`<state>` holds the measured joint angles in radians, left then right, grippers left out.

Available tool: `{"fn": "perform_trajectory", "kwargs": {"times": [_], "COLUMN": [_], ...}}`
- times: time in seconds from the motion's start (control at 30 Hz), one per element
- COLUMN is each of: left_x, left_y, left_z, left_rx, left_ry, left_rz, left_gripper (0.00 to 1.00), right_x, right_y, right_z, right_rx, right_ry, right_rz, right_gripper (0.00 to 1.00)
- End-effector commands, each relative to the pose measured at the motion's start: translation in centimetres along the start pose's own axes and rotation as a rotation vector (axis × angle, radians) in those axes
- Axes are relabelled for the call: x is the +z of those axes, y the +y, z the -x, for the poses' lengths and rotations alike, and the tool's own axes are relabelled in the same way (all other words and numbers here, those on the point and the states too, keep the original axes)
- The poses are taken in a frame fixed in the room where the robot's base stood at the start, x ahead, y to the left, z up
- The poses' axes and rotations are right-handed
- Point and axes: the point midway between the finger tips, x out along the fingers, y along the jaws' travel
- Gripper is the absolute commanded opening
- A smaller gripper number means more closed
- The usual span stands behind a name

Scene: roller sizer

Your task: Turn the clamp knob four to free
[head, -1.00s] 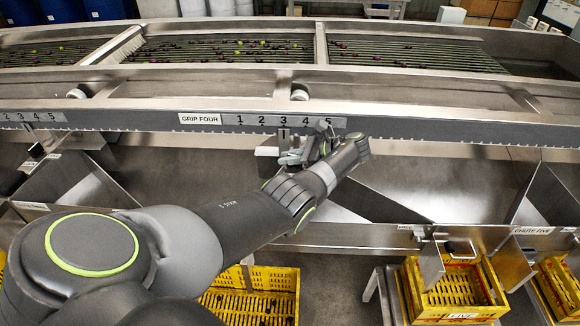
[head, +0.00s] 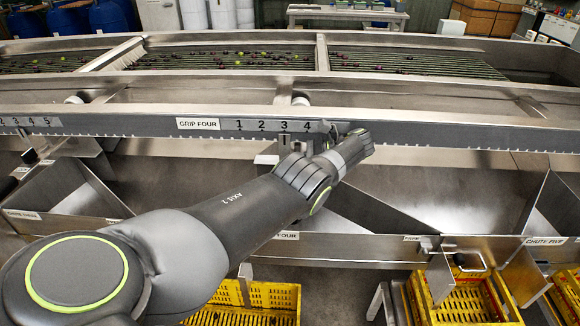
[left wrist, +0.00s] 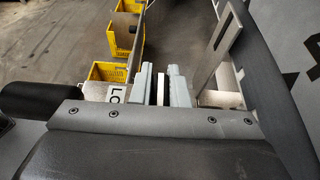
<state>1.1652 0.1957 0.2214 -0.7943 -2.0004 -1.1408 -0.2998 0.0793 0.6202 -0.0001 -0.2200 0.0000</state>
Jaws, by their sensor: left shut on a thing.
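The plate marked GRIP FOUR (head: 199,124) is on the long rail, beside a number scale (head: 262,126) on which 1 to 4 show. A small dark pointer (head: 285,139) hangs under the 3. My left gripper (head: 298,147) is at the rail just right of it, mostly hidden behind my own wrist. In the left wrist view its two pale fingers (left wrist: 161,88) are close together, with a narrow dark and light piece between them, which I take as clamp knob four. The knob's shape is hidden. My right gripper is not in view.
A label beginning LO (left wrist: 118,93) is beside the fingers. A black cylinder (left wrist: 40,100) is at the left wrist view's left edge. Metal chute walls (head: 375,215) stand below the rail, over yellow crates (head: 455,300). Rollers with small fruits (head: 220,58) lie behind it.

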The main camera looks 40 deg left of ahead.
Motion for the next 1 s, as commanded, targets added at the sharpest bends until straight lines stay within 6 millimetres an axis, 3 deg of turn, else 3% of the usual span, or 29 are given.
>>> {"fn": "perform_trajectory", "kwargs": {"times": [0.33, 0.37, 0.5, 1.0], "left_x": [-0.22, -0.22, -0.17, -0.02], "left_y": [0.14, 0.14, 0.11, 0.04], "left_z": [-0.1, -0.11, -0.09, -0.03], "left_rx": [0.005, 0.005, 0.004, 0.0], "left_ry": [0.001, 0.001, 0.001, 0.0], "left_rz": [-0.004, -0.004, -0.003, -0.001], "left_gripper": [0.0, 0.17, 0.35, 0.36], "right_x": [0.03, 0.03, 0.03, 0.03], "right_y": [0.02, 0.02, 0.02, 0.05], "right_z": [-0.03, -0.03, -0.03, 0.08], "right_rx": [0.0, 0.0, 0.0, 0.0], "right_ry": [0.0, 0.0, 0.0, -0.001], "right_rz": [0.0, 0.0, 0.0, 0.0], "right_gripper": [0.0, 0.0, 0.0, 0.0]}}
